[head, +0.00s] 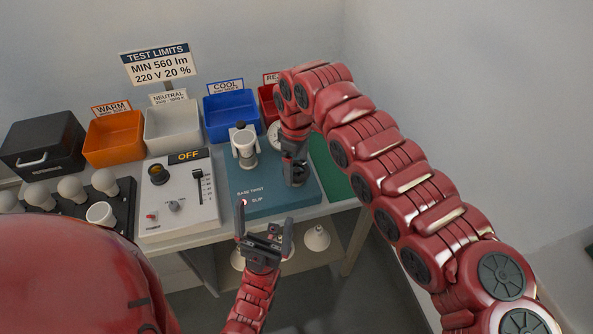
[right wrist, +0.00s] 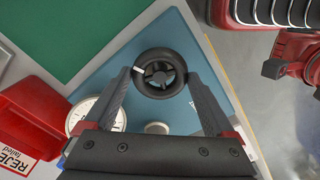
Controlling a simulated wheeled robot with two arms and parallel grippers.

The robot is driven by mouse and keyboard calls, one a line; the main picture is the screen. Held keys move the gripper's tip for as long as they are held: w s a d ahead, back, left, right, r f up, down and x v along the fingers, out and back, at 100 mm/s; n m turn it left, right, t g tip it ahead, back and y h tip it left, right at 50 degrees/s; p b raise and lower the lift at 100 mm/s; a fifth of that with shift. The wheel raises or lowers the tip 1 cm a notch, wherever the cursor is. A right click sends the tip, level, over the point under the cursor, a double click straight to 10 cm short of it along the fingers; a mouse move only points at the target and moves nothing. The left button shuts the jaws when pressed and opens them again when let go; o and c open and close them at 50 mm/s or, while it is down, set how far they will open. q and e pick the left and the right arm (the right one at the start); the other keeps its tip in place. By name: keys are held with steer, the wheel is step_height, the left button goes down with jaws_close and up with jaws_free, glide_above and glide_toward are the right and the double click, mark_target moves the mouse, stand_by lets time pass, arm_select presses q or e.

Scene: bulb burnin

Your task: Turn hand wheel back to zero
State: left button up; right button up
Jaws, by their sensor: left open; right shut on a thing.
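The hand wheel (right wrist: 160,54) is a black ring with spokes and a white mark on its left side in the right wrist view. It sits on the blue-green base twist panel (head: 258,203). My right gripper (head: 294,160) points down over the wheel in the head view and hides most of it. Its two fingers stand on either side of the wheel rim in the right wrist view, shut on it. My left gripper (head: 266,238) is open and empty in front of the panel. A round white dial (head: 274,135) is partly hidden behind my right arm.
A white holder (head: 243,142) stands on the panel, left of the wheel. The grey control box (head: 176,199) with an OFF display is further left. Coloured bins, including the blue one (head: 230,113), line the back. Bulbs stand in a black rack (head: 122,208) at left.

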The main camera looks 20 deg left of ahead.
steer(key=n+b, duration=0.1)
steer(key=n, duration=0.2)
steer(key=shift+f+b, duration=0.15)
steer(key=shift+b, duration=0.2)
steer(key=n+b, duration=0.1)
steer(key=n, duration=0.1)
steer(key=shift+n, duration=0.3)
steer(key=n+b, duration=0.1)
steer(key=n, duration=0.2)
steer(key=shift+n+b, duration=0.45)
steer(key=shift+n, duration=1.25)
steer(key=o, duration=1.1)
steer(key=shift+c, duration=0.2)
steer(key=shift+r, duration=0.25)
